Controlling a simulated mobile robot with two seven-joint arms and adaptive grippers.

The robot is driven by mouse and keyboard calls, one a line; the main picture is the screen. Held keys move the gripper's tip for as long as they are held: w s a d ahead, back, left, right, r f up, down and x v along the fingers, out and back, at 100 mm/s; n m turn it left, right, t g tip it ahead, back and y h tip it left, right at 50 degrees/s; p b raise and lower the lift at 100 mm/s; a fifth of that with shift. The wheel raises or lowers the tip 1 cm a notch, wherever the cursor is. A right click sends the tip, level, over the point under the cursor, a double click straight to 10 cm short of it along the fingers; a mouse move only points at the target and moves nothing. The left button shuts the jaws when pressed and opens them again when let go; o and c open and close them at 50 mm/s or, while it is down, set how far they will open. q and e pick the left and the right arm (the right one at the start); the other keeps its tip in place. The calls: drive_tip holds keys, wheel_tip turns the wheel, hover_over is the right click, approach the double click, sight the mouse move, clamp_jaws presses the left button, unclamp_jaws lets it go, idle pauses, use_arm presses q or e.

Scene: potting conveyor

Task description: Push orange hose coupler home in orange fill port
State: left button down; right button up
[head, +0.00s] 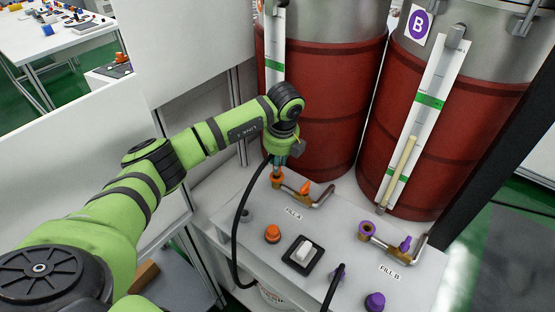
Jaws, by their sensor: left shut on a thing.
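My left gripper (281,163) points down over the orange fill port (277,183), at the back left of the white bench top beside the FILL A label. It is shut on the orange hose coupler, which is mostly hidden by the fingers. A black hose (241,215) runs from the gripper down the bench's left side. The coupler is at the port's mouth, but I cannot tell how deep it sits. An orange valve handle (305,188) stands on the brass pipe just right of the port. My right gripper is not in view.
On the bench top (325,230) are an orange cap (272,233), a black-and-white switch (303,254), a purple port (367,229), a purple valve handle (405,243) and a purple cap (375,301). A second hose (331,290) stands at the front. Two red-banded tanks (320,100) rise behind.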

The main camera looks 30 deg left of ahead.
use_arm(q)
drive_tip(key=shift+f+b, duration=0.75)
drive_tip(key=shift+f, duration=0.35)
drive_tip(key=c, duration=1)
unclamp_jaws()
drive_tip(key=shift+r, duration=0.1)
drive_tip(key=r, duration=0.4)
drive_tip(key=s+d+r, duration=0.1)
drive_tip(key=r, duration=0.2)
drive_tip(key=d+r, duration=0.1)
drive_tip(key=r, duration=0.3)
drive_tip(key=shift+s+r, duration=0.25)
drive_tip(key=shift+r, duration=0.1)
drive_tip(key=shift+a, duration=0.1)
